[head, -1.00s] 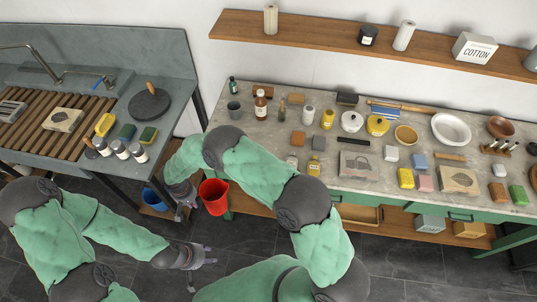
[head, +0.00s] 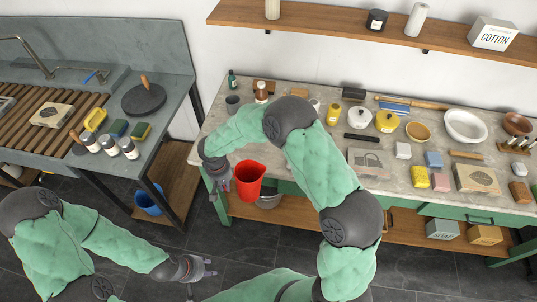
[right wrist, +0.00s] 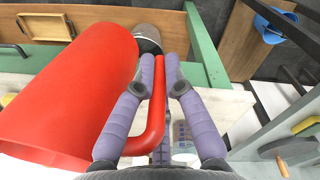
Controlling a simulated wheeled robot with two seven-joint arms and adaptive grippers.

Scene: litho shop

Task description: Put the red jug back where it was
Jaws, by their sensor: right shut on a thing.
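The red jug (head: 250,180) hangs in the air at the front left edge of the cluttered workbench, mouth up in the head view. My right gripper (head: 228,178) is at its left side. In the right wrist view the red jug (right wrist: 70,85) fills the left, and my right gripper (right wrist: 166,75) is shut on its handle (right wrist: 188,75). My left gripper (head: 207,266) is low at the bottom of the head view, over the dark floor, with its fingers apart and nothing between them.
The workbench (head: 292,184) has a lower shelf (head: 300,208) with a grey bucket (head: 268,198) near the jug. A blue bucket (head: 148,203) stands on the shelf below the sink counter (head: 165,135). Bottles and small blocks crowd the bench top. A wall shelf (head: 350,32) runs above.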

